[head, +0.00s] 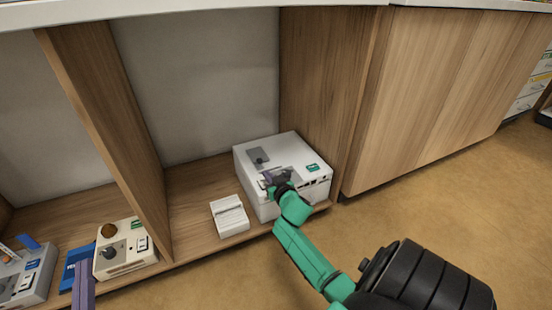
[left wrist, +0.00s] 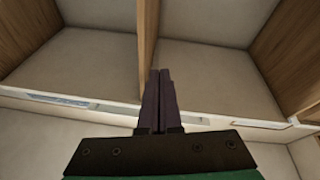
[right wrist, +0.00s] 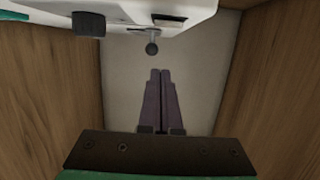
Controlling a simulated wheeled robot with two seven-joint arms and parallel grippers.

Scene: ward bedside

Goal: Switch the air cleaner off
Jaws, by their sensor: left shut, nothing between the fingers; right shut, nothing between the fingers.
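A large white box (head: 252,190) stands on the shelf in the right bay, with a grey plate (head: 258,158) and a green label on top. It may be the air cleaner; its labels are too small to read. My right gripper (head: 272,178) is shut and empty over its top. In the right wrist view a white device (right wrist: 185,18) has a small ball-tipped lever (right wrist: 152,48) beyond the shut fingertips (right wrist: 160,72), with a visible gap in the picture. The lever's setting is unclear. My left gripper (head: 83,268) is shut and empty at the lower left, beside a cream device.
A small white block (head: 230,216) lies left of the box. The cream device (head: 125,250) has a brown knob and a rocker switch. A grey device (head: 25,275) stands further left. Wooden dividers (head: 110,120) bound the bays. Open floor lies in front.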

